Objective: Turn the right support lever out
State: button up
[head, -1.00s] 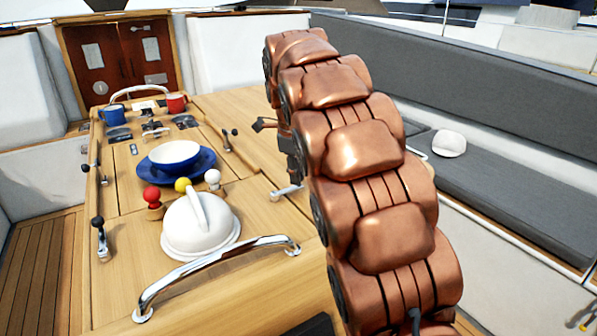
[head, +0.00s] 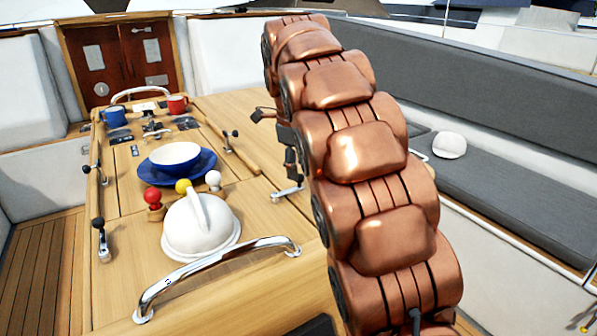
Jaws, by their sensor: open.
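The right support lever (head: 286,191) is a silver bar on the right side of the wooden table, partly hidden by my arm. Its right end is out of sight behind the copper links. My gripper (head: 290,158) shows only as dark parts at the left of my arm, just above the lever. It is open, with nothing seen between its fingers. Its tips are mostly hidden, so I cannot tell whether they touch the lever. The matching left lever (head: 101,240), with a black knob, is on the table's left side.
The table (head: 255,205) holds a white bowl on a blue plate (head: 177,164), a white lidded dish (head: 200,225), red, yellow and white balls, and two mugs. A chrome rail (head: 215,266) crosses the table's near end. A grey bench (head: 510,200) runs along the right.

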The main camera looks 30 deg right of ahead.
jog(key=r, duration=0.4)
jog(key=shift+s+a+r, duration=0.3)
jog(key=shift+a, duration=0.05)
dwell(0.4)
jog(key=s+a+f+n+g+p, duration=0.1)
jog(key=s+a+f+n+p, duration=0.2)
jog(key=s+n, duration=0.6)
jog(key=s+a+f+n+g+y+p, duration=0.1)
jog(key=s+a+f+n+p, duration=0.2)
jog(key=s+n, duration=0.6)
jog(key=s+a+f+n+g+p, duration=0.1)
jog(key=s+a+f+n+p, duration=0.2)
jog(key=s+n, duration=0.7)
jog(key=s+a+f, duration=0.1)
jog(key=s, duration=0.8)
jog(key=shift+s+a+y+p, duration=0.35)
jog(key=shift+y, duration=0.05)
